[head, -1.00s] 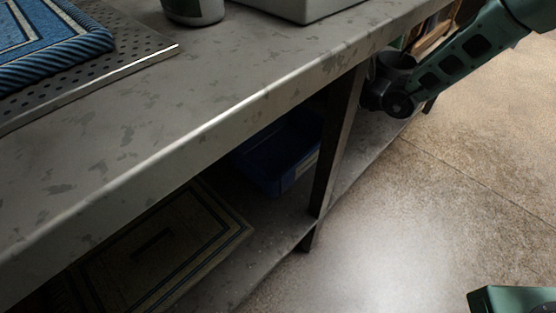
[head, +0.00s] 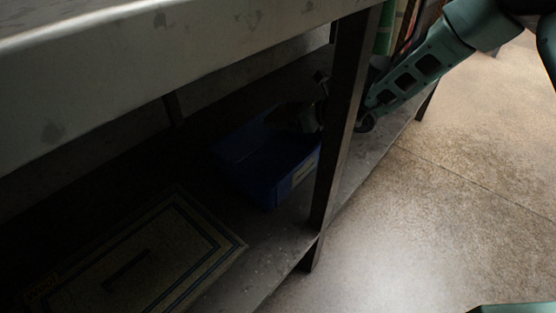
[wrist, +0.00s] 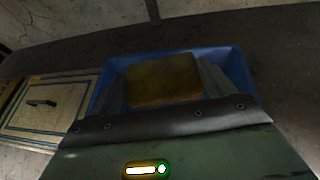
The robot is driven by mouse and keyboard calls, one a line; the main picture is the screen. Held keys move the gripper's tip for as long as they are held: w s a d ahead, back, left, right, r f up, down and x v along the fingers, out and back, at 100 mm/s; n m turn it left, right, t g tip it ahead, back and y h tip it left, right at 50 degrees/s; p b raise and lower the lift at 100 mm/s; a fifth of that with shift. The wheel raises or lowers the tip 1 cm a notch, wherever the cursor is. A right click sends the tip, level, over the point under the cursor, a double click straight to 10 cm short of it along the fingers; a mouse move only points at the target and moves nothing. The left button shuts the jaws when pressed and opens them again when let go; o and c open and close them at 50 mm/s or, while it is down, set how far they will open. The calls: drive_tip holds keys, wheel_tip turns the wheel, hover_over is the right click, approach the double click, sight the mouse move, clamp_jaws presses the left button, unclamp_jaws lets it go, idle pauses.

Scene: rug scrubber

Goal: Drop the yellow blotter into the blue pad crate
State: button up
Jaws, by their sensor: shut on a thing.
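The yellow blotter (wrist: 163,82) is a flat yellow-brown block in the wrist view. My gripper (wrist: 165,68) is shut on it, with a grey finger at each side. The blue pad crate (wrist: 238,72) shows around and behind the blotter, so the blotter lies over the crate's opening in that view. I cannot tell how high above its floor it is. In the head view the crate (head: 262,186) stands on the dark lower shelf, left of a table leg. My gripper (head: 312,112) is a dark shape at its far right edge there, and the blotter cannot be made out.
The table leg (head: 343,120) stands between much of my arm and the crate. The worktop (head: 130,60) overhangs the shelf.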

drive_tip(key=shift+f, duration=0.6)
drive_tip(key=o, duration=0.9)
drive_tip(key=shift+r, duration=0.1)
drive_tip(key=p+v, duration=0.5)
drive_tip(key=v, duration=1.2)
drive_tip(key=shift+d+p, duration=0.15)
drive_tip(key=shift+p, duration=0.25)
drive_tip(key=shift+s, duration=0.1)
